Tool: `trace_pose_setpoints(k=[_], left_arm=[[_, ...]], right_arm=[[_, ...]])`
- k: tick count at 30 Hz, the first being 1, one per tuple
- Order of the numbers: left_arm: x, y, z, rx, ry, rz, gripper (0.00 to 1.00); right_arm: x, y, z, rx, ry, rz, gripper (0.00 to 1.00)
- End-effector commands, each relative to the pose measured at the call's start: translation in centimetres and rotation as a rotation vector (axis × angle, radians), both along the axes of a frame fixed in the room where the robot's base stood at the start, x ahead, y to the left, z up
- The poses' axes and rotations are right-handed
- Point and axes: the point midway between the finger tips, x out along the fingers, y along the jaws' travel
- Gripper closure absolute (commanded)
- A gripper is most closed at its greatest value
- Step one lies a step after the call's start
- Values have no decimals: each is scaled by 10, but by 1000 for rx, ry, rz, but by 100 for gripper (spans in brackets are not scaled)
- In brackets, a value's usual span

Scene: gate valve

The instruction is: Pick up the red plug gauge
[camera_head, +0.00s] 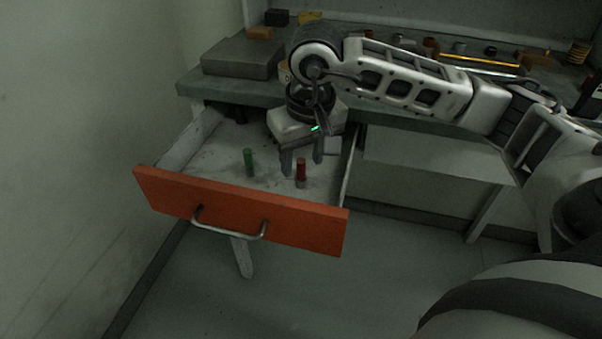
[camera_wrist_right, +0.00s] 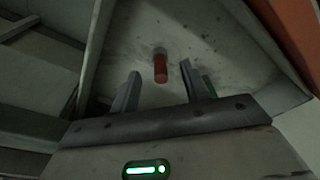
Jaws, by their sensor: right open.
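The red plug gauge (camera_head: 301,171) stands upright in the open drawer, near the drawer's front right. It also shows in the right wrist view (camera_wrist_right: 160,67), beyond and between the two fingers. My right gripper (camera_head: 302,169) is open and points down into the drawer, just behind and above the red plug gauge. The fingers also show in the right wrist view (camera_wrist_right: 160,88), apart with nothing between their tips that I can see as held. I cannot tell whether a finger touches the gauge. My left gripper is not in view.
A green plug gauge (camera_head: 249,162) stands to the left in the same drawer. The drawer's orange front (camera_head: 240,211) with a metal handle (camera_head: 229,232) rises before both gauges. The workbench (camera_head: 192,87) above holds a grey block (camera_head: 240,57) and several small parts.

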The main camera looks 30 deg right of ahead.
Motion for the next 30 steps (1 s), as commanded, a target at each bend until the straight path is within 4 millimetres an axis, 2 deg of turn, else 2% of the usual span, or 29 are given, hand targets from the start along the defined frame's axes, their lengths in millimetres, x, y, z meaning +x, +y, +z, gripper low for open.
trace_pose_setpoints(k=[3, 7, 16, 21, 30], left_arm=[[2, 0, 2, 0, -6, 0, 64], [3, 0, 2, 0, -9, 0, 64], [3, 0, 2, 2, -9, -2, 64], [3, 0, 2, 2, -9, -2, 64], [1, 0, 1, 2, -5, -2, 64]], right_arm=[[5, 1, -20, 1, 7, -1, 54], [7, 0, -36, 0, 5, 1, 54], [8, 0, -39, 0, 1, 1, 54], [8, 0, -39, 0, 1, 0, 100], [8, 0, -38, 0, 1, 0, 100]])
